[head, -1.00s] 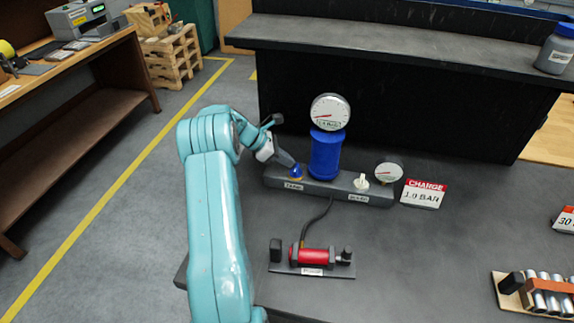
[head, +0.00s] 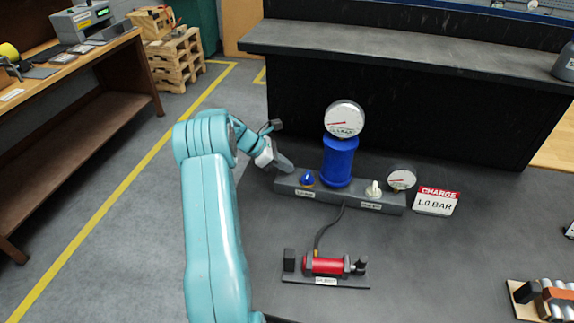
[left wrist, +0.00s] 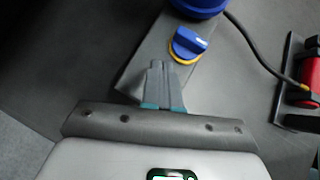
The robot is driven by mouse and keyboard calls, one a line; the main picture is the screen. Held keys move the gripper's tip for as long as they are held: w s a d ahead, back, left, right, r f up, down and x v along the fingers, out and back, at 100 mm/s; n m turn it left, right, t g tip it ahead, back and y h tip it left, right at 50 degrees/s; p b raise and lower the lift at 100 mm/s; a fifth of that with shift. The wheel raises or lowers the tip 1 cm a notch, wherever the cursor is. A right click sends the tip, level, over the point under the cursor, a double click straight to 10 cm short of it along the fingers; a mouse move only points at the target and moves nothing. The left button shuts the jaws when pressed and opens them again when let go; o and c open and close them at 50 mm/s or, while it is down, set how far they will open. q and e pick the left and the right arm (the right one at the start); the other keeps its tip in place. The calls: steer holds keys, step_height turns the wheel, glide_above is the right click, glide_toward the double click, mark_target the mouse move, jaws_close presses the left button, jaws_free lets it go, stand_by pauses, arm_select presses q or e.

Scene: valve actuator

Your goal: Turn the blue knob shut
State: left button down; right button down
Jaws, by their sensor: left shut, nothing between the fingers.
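The blue knob (head: 307,178) sits on the left end of the grey manifold base (head: 325,194), left of the blue cylinder (head: 339,160). In the left wrist view the knob (left wrist: 188,44) has a raised grip bar and a yellow ring at its base. My left gripper (head: 289,168) is shut and empty, just left of the knob. In the left wrist view its fingertips (left wrist: 157,66) are together over the base's end, a small gap short of the knob. The right gripper is not in view.
A white knob (head: 374,189) and a small gauge (head: 401,178) are at the base's right end. A large gauge (head: 344,119) tops the cylinder. A red actuator (head: 325,265) stands in front, joined by a black hose. A sign (head: 437,201) reads CHARGE 1.0 BAR.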

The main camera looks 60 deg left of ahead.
arm_select(q)
steer(key=s+a+r+b, duration=0.1)
steer(key=s+a+r, duration=0.3)
steer(key=r, duration=0.3)
steer(key=shift+s+a, duration=0.3)
steer(key=shift+s, duration=0.5)
